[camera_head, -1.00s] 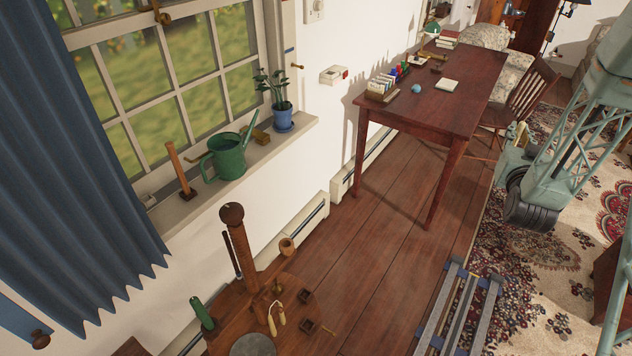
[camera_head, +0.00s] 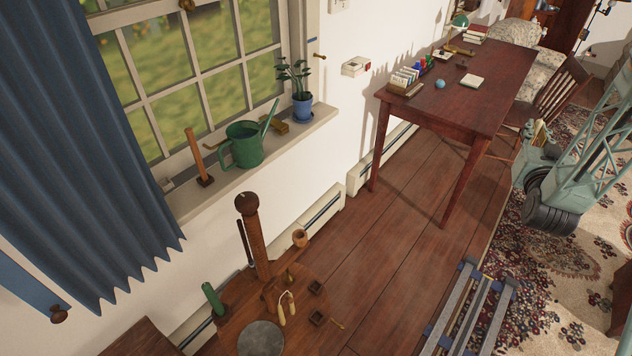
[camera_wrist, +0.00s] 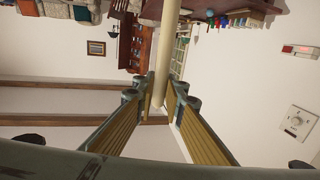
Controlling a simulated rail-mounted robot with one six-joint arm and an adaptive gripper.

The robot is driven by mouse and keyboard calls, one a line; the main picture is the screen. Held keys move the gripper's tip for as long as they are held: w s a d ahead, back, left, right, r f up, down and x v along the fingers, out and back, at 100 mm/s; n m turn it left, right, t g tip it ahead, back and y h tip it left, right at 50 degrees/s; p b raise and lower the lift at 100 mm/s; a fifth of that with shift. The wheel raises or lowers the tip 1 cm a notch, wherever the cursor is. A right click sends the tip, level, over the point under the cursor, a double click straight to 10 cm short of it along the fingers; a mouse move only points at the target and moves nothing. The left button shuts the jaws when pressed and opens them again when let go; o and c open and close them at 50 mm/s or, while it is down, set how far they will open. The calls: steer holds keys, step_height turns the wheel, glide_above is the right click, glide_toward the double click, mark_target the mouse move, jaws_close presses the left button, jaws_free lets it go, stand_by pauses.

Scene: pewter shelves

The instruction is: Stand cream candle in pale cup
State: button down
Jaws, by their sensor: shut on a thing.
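The cream candle (camera_wrist: 166,50) is a long pale rod in the wrist view, running from the top edge down to my fingertips. My gripper (camera_wrist: 158,98) is shut on its end between yellow-lined fingers. My gripper and this candle do not show in the head view. The wrist view shows no cup.
The round table also bears a tall wooden post (camera_head: 255,235), a green candle (camera_head: 213,298), two hanging pale candles (camera_head: 287,305), small square holders and a grey disc (camera_head: 260,339). A watering can (camera_head: 243,146) stands on the sill. The plank floor (camera_head: 400,240) behind is clear.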

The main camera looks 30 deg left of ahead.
steer(key=s+a+f+n+g+y+p, duration=0.1)
steer(key=s+a+n+g+y, duration=0.3)
steer(key=a, duration=0.8)
steer(key=s+a+f+n+g+y+p, duration=0.1)
steer(key=s+a+n+y, duration=0.35)
steer(key=a, duration=0.75)
steer(key=s+a+f+n+g+y+p, duration=0.1)
steer(key=s+a+n+g+y, duration=0.15)
steer(key=s+a+y, duration=0.65)
steer(key=s+a+n+g+h+p, duration=0.1)
steer(key=s+a+n+g, duration=0.4)
steer(key=s, duration=1)
steer(key=s+a+n+g+p, duration=0.2)
steer(key=s+a+n+g, duration=0.3)
steer(key=s+a+g, duration=0.6)
steer(key=s+f, duration=0.1)
steer(key=s, duration=0.3)
steer(key=shift+a+g+h, duration=0.35)
steer(key=shift+f, duration=0.2)
step_height(320, 180, down, 6)
steer(key=b, duration=0.3)
steer(key=shift+f+b, duration=0.8)
steer(key=shift+f, duration=0.1)
